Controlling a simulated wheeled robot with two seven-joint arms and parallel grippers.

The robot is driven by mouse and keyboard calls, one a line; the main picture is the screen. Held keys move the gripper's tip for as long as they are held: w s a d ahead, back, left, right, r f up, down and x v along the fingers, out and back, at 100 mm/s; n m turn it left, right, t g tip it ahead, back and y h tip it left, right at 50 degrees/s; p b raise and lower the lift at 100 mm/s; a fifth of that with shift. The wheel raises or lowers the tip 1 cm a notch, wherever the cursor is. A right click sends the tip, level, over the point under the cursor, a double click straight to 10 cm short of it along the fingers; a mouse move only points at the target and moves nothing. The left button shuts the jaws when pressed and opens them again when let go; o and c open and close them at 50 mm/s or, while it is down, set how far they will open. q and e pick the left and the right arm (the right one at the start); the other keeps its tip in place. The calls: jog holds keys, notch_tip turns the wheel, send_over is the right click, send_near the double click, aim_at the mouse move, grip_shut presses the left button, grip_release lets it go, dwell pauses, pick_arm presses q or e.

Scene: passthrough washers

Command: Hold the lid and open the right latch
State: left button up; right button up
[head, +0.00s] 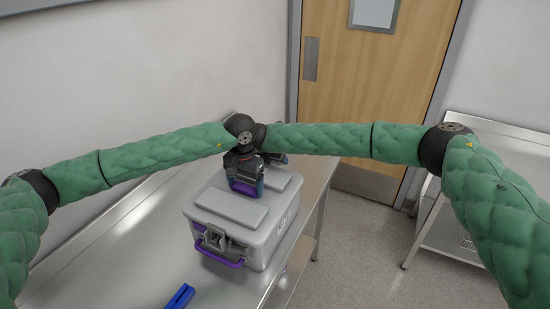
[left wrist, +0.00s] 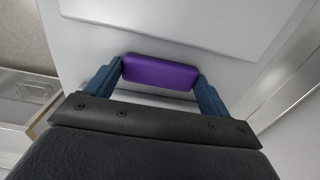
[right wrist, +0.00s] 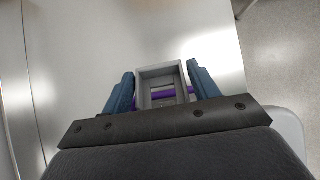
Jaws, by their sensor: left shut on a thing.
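A grey lidded box (head: 235,238) stands on the metal table. A grey latch (head: 214,240) and a purple handle (head: 222,257) are on its near side. My left gripper (head: 244,186) is over the middle of the lid (head: 230,205), shut on the purple lid handle, which shows between its fingers in the left wrist view (left wrist: 160,72). My right gripper (right wrist: 160,82) is at the box's far side, mostly hidden behind the left one in the head view. Its open fingers stand either side of a grey latch frame (right wrist: 162,72), with a purple bar inside; I see small gaps.
A blue object (head: 180,297) lies on the metal table (head: 130,255) near the front. A wall runs along the left, and a wooden door (head: 345,70) is behind. Another metal table (head: 450,237) stands at the right, with open floor between.

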aim_at(275, 163)
jog(key=shift+r, duration=0.15)
notch_tip(275, 163, up, 10)
dwell(0.6)
jog(key=shift+c, duration=0.4)
